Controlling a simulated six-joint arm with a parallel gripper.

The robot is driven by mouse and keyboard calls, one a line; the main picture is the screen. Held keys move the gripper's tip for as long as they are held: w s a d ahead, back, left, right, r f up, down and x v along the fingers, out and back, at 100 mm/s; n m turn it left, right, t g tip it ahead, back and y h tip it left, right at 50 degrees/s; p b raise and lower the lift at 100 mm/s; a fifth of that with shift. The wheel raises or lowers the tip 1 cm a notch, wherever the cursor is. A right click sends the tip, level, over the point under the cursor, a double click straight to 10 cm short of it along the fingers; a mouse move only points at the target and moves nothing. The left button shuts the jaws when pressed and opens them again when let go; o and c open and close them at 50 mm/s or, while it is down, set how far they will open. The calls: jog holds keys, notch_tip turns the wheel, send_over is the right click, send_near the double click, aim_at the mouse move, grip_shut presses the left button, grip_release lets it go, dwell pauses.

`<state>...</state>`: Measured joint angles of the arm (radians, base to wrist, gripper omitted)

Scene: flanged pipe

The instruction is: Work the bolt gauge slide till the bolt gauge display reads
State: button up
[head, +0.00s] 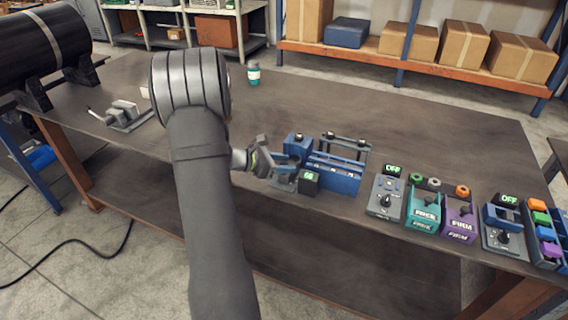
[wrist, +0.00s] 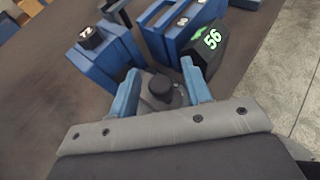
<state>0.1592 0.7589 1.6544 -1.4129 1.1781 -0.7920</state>
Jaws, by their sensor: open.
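The bolt gauge display (head: 309,181) is a black box with green digits at the front of a blue block unit (head: 335,176) on the bench. In the wrist view the display (wrist: 208,44) reads 56, tilted in the picture. A round black knob (wrist: 162,88) on a grey base, seemingly the gauge slide, shows between the fingers of my gripper (wrist: 158,74). The blue fingers stand open on either side of the knob, with visible gaps. In the head view my gripper (head: 278,163) is at the left end of the blue unit, and the knob cannot be made out.
To the right are a grey dial box (head: 385,197), teal (head: 423,208) and purple (head: 460,218) boxes, and another dial unit (head: 503,230). A small bottle (head: 254,74) stands behind. The middle back is clear.

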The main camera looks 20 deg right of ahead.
grip_shut()
jog(key=shift+w+d, duration=1.05)
jog(key=shift+w, duration=0.05)
grip_release()
jog(key=shift+a+r, duration=0.1)
jog(key=v, duration=1.7)
jog(key=shift+a, duration=0.15)
